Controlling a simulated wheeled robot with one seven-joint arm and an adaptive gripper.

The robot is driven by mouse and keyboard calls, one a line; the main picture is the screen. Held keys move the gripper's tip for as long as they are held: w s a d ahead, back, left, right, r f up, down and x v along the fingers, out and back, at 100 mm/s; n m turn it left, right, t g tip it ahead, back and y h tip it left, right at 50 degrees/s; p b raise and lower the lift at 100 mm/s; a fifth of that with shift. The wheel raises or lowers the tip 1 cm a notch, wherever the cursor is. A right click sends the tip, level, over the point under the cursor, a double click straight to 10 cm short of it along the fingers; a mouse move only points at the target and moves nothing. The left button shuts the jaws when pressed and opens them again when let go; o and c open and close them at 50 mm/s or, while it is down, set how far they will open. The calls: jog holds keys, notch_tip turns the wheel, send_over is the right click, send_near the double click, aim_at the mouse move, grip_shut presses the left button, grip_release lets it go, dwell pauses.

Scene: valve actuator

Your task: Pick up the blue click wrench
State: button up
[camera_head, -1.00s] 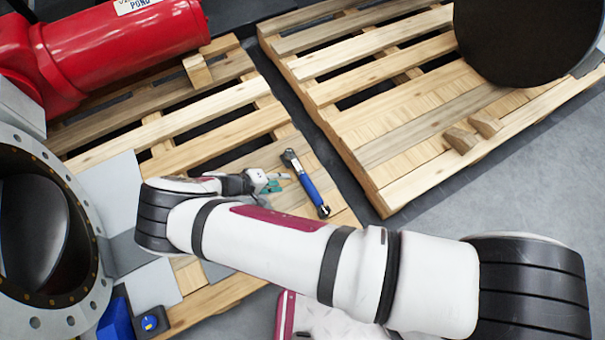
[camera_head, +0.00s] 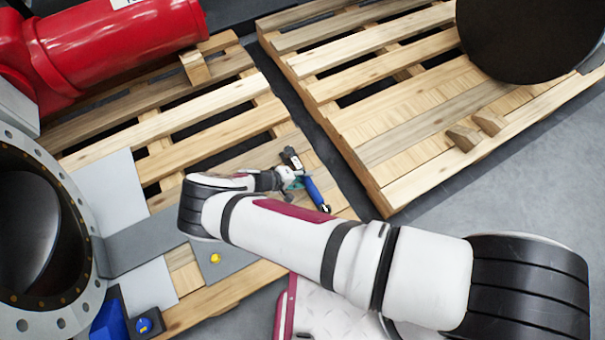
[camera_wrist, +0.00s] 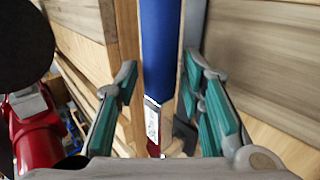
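The blue click wrench lies on the left pallet near its right edge, with its dark head toward the back and its blue handle (camera_head: 317,193) toward the front. My gripper (camera_head: 291,181) is at the wrench's middle in the head view and covers part of it. In the wrist view the blue handle (camera_wrist: 160,45) runs between my gripper's green-padded fingers (camera_wrist: 160,88). The fingers are open, with a gap on each side of the wrench. A pale label and a red band show on the wrench below the blue grip.
The wooden pallet (camera_head: 205,133) under the wrench also bears a red actuator (camera_head: 115,45) and grey plates. A second pallet (camera_head: 385,125) stands to the right across a dark gap, bearing a large black disc (camera_head: 525,40). A flanged valve body (camera_head: 85,230) stands at the left.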

jog(key=shift+x, duration=0.95)
grip_shut()
jog(key=shift+a+r, duration=0.1)
jog(key=shift+r, duration=0.1)
